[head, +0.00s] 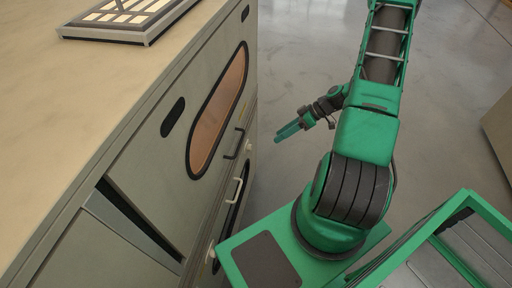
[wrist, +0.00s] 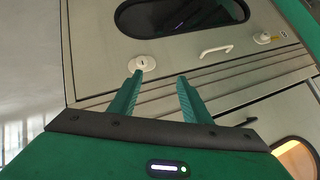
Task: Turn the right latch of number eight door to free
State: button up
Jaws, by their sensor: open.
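The door with a dark oval window (wrist: 180,14) and a pale bar handle (wrist: 217,50) shows in the wrist view, where no door number is legible. A round white latch (wrist: 143,63) sits at its left in the wrist view, just beyond my gripper (wrist: 160,77). This latch also shows small at the far end of the cabinet in the head view (head: 248,147). A second white latch (wrist: 262,39) sits at the door's other side. My gripper is open and empty, its fingertips apart from the door. In the head view my gripper (head: 287,132) is right of the cabinet face.
The cabinet (head: 130,180) fills the left of the head view. Its upper door has an amber oval window (head: 217,98) and a dark handle (head: 235,143). A framed tray (head: 125,15) lies on the cabinet top. Open floor (head: 300,60) lies beyond my gripper.

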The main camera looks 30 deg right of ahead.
aim_at(251, 147)
notch_tip(251, 147, down, 8)
jog(key=w+t+y, duration=0.1)
jog(key=t, duration=0.4)
jog(key=x, duration=1.1)
jog(key=shift+w+a+r, duration=0.1)
jog(key=shift+r, duration=0.15)
